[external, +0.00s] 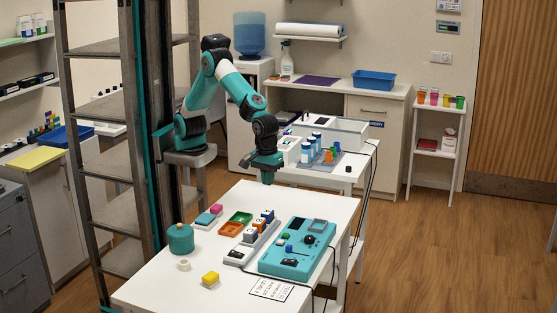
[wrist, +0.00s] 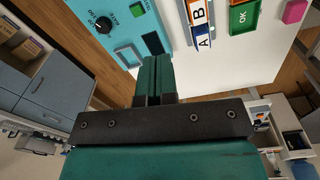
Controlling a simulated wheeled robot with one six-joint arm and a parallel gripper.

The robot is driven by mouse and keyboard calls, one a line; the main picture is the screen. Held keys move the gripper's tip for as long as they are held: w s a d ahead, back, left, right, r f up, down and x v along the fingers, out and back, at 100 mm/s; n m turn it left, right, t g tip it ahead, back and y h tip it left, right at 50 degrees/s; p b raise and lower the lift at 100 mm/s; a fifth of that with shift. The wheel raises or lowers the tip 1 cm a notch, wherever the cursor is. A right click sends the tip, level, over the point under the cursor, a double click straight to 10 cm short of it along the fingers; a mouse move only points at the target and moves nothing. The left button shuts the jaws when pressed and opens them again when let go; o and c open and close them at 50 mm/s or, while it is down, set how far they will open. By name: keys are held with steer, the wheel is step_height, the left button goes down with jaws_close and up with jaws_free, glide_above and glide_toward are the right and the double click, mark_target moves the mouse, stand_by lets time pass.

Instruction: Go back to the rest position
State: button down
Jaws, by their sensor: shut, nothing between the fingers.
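My gripper (external: 267,178) is at the end of my teal and white arm. It hangs above the far end of the white table (external: 150,290) in the external view. It points down and is clear of the things on the table. In the wrist view the two teal fingers of my gripper (wrist: 153,62) lie side by side, shut, with nothing between them. My arm is bent, with its elbow raised.
A second table with bottles (external: 307,150) stands behind. A metal frame (external: 108,165) rises at left.

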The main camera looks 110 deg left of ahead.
steer(key=s+a+r+m+y, duration=0.1)
steer(key=s+a+r, duration=0.2)
steer(key=a, duration=0.6)
steer(key=s+a+r+m, duration=0.2)
steer(key=s+a, duration=0.1)
steer(key=a, duration=0.5)
steer(key=s+a+r+m+y, duration=0.1)
steer(key=s+a+r, duration=0.2)
steer(key=a, duration=0.6)
steer(key=s+a+m+y, duration=0.1)
steer(key=s+a+m, duration=0.1)
steer(key=s+a, duration=0.3)
steer(key=s+a+m+y, duration=0.1)
steer(key=s+a, duration=0.5)
steer(key=s, duration=0.6)
steer(key=shift+a+r+m, duration=0.15)
steer(key=shift+m, duration=0.75)
steer(key=shift+w, duration=0.1)
step_height(320, 180, up, 6)
steer(key=p, duration=0.6)
